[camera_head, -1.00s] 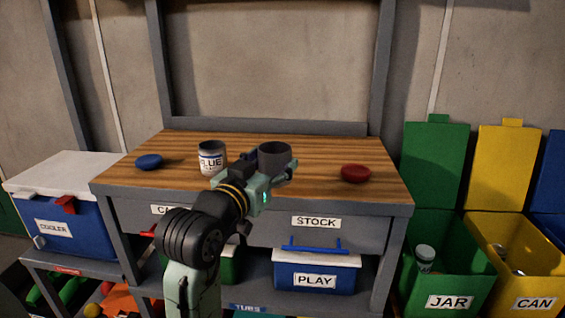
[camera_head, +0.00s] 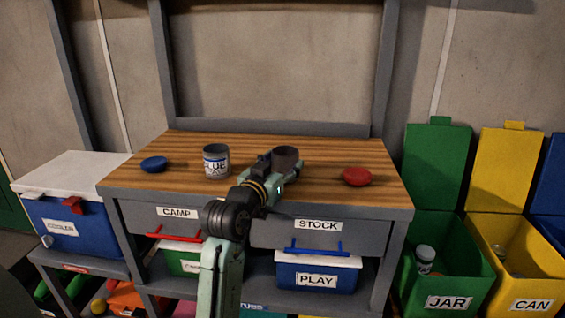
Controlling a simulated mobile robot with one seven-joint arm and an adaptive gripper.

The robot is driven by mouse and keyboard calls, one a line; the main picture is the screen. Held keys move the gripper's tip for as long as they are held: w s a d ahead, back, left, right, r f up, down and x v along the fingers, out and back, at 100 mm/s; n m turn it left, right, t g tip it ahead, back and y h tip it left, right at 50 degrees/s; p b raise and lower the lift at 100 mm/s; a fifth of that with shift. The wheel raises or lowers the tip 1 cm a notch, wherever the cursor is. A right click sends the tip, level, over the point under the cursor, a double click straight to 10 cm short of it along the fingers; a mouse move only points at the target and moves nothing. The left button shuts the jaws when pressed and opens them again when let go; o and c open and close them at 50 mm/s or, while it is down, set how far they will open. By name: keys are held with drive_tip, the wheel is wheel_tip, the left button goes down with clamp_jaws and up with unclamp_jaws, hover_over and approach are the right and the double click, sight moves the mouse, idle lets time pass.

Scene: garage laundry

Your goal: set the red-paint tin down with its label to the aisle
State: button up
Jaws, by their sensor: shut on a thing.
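A dark grey open-topped tin (camera_head: 288,153) is in my gripper (camera_head: 283,166), over the back middle of the wooden bench top (camera_head: 330,150). I take it for the red-paint tin, but no label shows on its visible side. My gripper is shut on it and hides its lower part. I cannot tell whether its base touches the wood. The blue tin (camera_head: 216,161), open and upright, stands to the left with its BLUE label facing me. A red lid (camera_head: 356,176) lies to the right of the held tin.
A blue lid (camera_head: 153,164) lies at the bench's left. STOCK (camera_head: 318,225) and CAMP (camera_head: 177,212) drawers are under the top. A cooler (camera_head: 75,215) stands left; JAR (camera_head: 449,303) and CAN (camera_head: 532,305) bins stand right. Bare wood lies between the held tin and the red lid.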

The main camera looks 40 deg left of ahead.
drive_tip(key=shift+f, duration=0.15)
drive_tip(key=o, duration=1.3)
drive_tip(key=shift+c, duration=0.2)
